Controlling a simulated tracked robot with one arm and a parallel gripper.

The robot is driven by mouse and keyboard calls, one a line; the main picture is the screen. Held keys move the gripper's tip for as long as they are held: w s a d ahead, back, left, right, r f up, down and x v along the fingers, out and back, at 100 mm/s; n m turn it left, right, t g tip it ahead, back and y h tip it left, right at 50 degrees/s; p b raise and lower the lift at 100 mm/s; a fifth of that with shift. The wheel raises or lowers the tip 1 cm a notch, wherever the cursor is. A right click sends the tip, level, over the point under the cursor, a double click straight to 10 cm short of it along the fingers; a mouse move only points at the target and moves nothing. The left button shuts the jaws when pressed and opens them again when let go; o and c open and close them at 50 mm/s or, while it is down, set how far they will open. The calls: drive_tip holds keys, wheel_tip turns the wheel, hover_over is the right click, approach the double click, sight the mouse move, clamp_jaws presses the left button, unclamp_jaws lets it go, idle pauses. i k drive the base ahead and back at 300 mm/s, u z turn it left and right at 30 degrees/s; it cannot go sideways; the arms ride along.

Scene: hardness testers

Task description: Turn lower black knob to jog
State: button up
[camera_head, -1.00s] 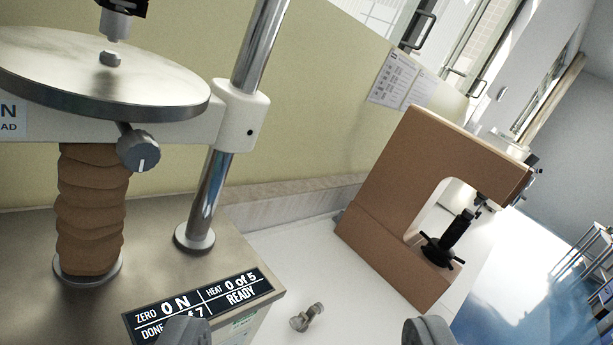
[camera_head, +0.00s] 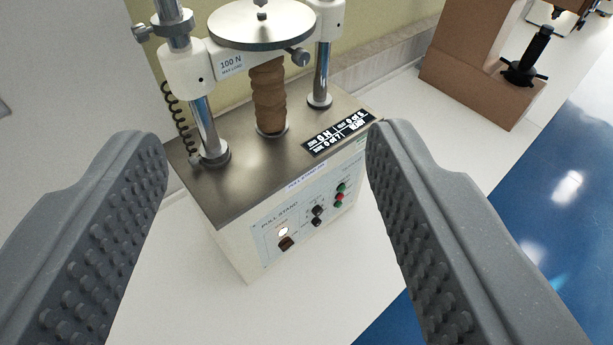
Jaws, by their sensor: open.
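The pull stand's front panel (camera_head: 274,222) faces me below the metal top. Two small black knobs sit one above the other near the panel's middle, the upper knob (camera_head: 317,210) and the lower black knob (camera_head: 317,222). Their markings are too small to read. My gripper (camera_head: 266,138) is open and empty, its two grey ribbed fingers wide apart in the foreground. The knobs show between the fingers, nearer the right one. Neither finger appears to touch the knobs.
Green and red buttons (camera_head: 339,196) sit right of the knobs, and a dark switch (camera_head: 286,243) lower left. A display (camera_head: 340,132), bellows column (camera_head: 268,95) and round plate (camera_head: 262,24) are above. A brown C-shaped tester (camera_head: 465,70) stands right. White bench shows in front.

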sight(316, 221)
drive_tip(key=z, duration=0.4)
drive_tip(key=k, duration=1.15)
drive_tip(key=z, duration=0.65)
drive_tip(key=i, duration=1)
